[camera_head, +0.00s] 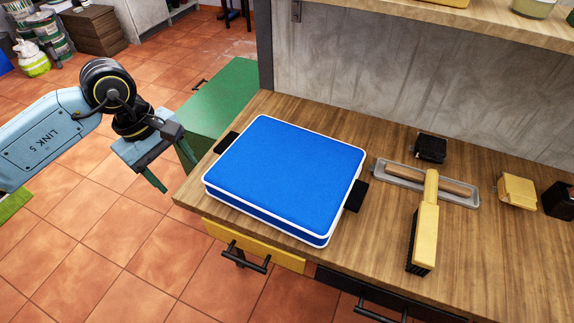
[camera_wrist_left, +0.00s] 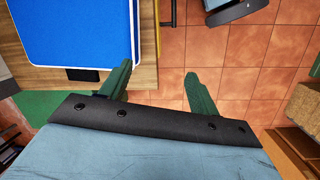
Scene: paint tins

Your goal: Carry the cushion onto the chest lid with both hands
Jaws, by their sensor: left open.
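The blue cushion (camera_head: 285,168) with white piping lies flat on the wooden worktop, with a black tab on its left side and another on its right side. It also shows in the left wrist view (camera_wrist_left: 80,30), at the upper left. The green chest (camera_head: 212,108) stands on the floor beyond the worktop's left end, its lid bare where it shows. My left gripper (camera_head: 172,172) is open and empty, left of the worktop and apart from the cushion. Its green fingers show in the left wrist view (camera_wrist_left: 157,88), spread over the tiled floor. My right gripper is in neither view.
Right of the cushion on the worktop (camera_head: 350,262) lie a brush (camera_head: 424,225), a grey tray (camera_head: 465,193), a black block (camera_head: 431,148) and a yellow sponge-like block (camera_head: 517,190). A shelf overhangs the back. Paint tins (camera_head: 45,35) stand far left on the floor.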

